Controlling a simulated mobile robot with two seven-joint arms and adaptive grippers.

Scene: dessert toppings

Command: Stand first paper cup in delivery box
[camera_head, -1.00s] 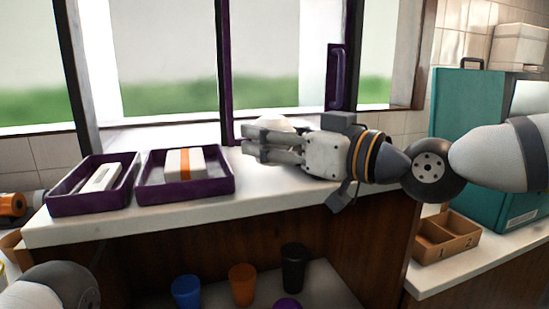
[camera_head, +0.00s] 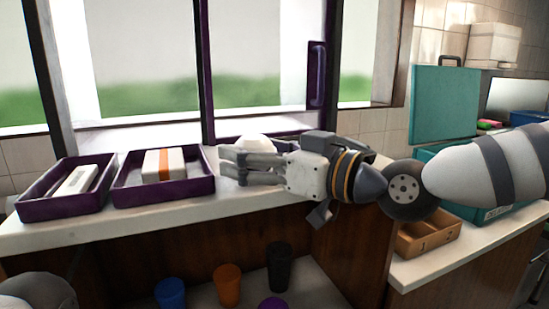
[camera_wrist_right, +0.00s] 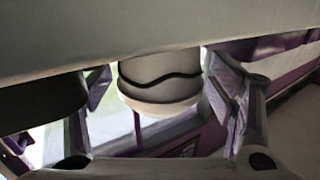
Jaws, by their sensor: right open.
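A white paper cup (camera_wrist_right: 165,92) with a dark wavy line shows between the fingers of my right gripper (camera_wrist_right: 162,80) in the right wrist view. The fingers are open on either side of it, with gaps visible. In the head view my right gripper (camera_head: 232,164) is low over the white counter, and a white rounded top (camera_head: 252,142) shows just behind it; the gripper hides the rest. A teal box (camera_head: 512,215) with its lid (camera_head: 445,105) raised stands at the right, partly hidden by my right arm. My left gripper is out of view.
Purple trays (camera_head: 60,208) (camera_head: 165,197) on the counter (camera_head: 240,205) hold white blocks. A brown two-compartment holder (camera_head: 425,240) marked 1 and 2 sits at the lower right. Blue (camera_head: 171,293), orange (camera_head: 228,285) and black (camera_head: 279,267) cups stand below. A purple-framed window is behind.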

